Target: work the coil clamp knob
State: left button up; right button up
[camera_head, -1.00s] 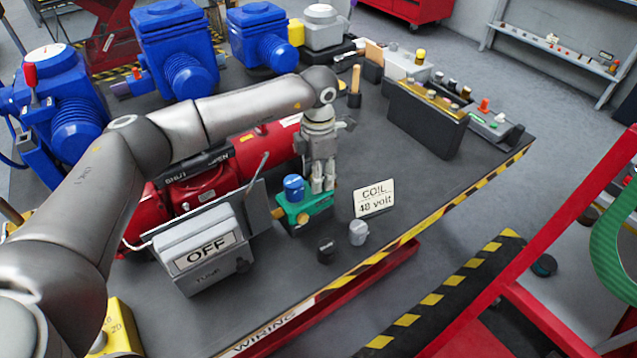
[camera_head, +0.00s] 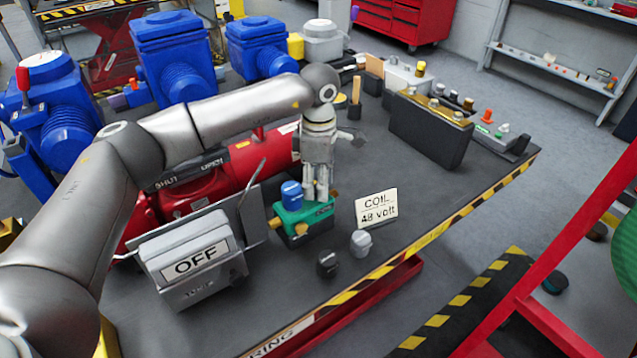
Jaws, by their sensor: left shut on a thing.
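A green coil block (camera_head: 303,220) with a blue cap (camera_head: 291,193) and a brass fitting on its left side sits on the dark bench. My left gripper (camera_head: 316,193) points down at the top of this block, just right of the blue cap. Its fingers are shut on the coil clamp knob, which they almost wholly hide. A white card reading "COIL 48 volt" (camera_head: 376,207) stands to the right of the block. My right gripper is not in view.
A grey box marked OFF (camera_head: 190,262) stands left of the block, its lid raised. A grey knob (camera_head: 361,243) and a black knob (camera_head: 327,263) stand in front. A black terminal box (camera_head: 428,132) is behind right. The bench's striped edge (camera_head: 440,232) is near.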

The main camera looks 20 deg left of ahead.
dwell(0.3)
pick_arm(q)
jog(key=o, duration=1)
notch_tip(320, 180, up, 12)
jog(key=shift+r, duration=0.1)
